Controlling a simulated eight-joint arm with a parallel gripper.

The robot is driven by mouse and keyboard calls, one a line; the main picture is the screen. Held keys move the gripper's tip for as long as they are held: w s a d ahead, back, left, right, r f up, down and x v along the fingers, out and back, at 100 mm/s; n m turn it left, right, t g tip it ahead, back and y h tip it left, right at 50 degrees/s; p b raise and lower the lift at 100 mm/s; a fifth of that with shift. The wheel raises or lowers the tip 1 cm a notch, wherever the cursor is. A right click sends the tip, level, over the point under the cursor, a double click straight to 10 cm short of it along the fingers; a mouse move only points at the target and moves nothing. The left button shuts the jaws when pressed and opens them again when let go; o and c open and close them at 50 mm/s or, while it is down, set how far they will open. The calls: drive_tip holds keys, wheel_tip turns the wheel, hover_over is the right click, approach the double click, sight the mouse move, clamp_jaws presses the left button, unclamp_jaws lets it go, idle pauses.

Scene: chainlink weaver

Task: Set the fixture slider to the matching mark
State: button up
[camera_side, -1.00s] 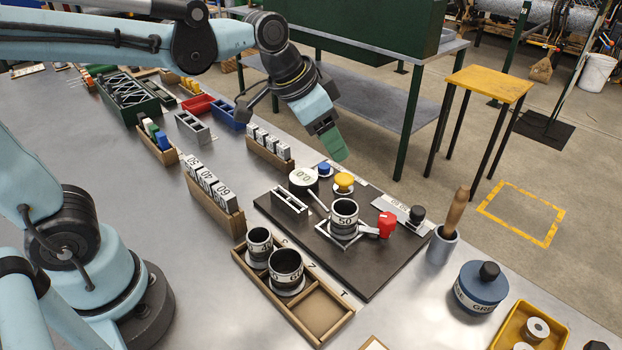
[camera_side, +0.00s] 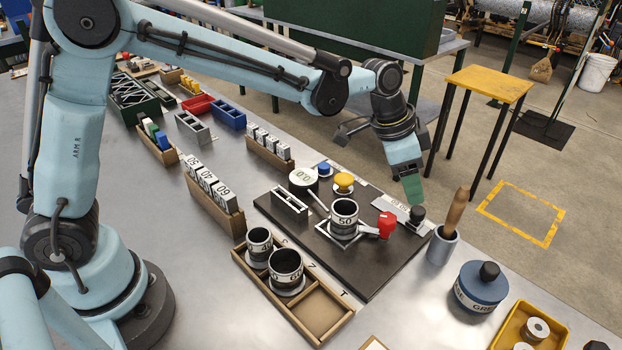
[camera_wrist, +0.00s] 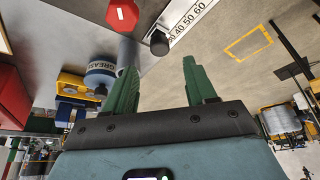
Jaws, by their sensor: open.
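The slider's black knob (camera_side: 417,214) stands at the right end of a pale scale plate (camera_side: 392,205) on the dark fixture board (camera_side: 345,270). In the wrist view the knob (camera_wrist: 158,43) is by the low-number end of the scale (camera_wrist: 190,20), which reads 40, 50, 60; its exact mark is unclear. A dark ring marked 50 (camera_side: 344,220) sits upright in the fixture beside a red handle (camera_side: 386,226). My gripper (camera_side: 412,192), with green fingers, is just above and behind the knob in the side view. The wrist view shows the fingers (camera_wrist: 160,68) apart and empty.
A grey cup with a wooden-handled tool (camera_side: 442,244) and a blue grease tin (camera_side: 481,288) stand right of the board. A wooden tray (camera_side: 318,312) with two rings lies in front. A yellow button (camera_side: 343,182) and a round gauge (camera_side: 303,178) are on the board's back part.

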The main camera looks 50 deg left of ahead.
sight(418, 209)
drive_tip(key=x, duration=0.6)
drive_tip(key=shift+w+d+f, duration=0.1)
drive_tip(key=shift+w+f, duration=0.05)
drive_tip(key=shift+f, duration=0.25)
clamp_jaws()
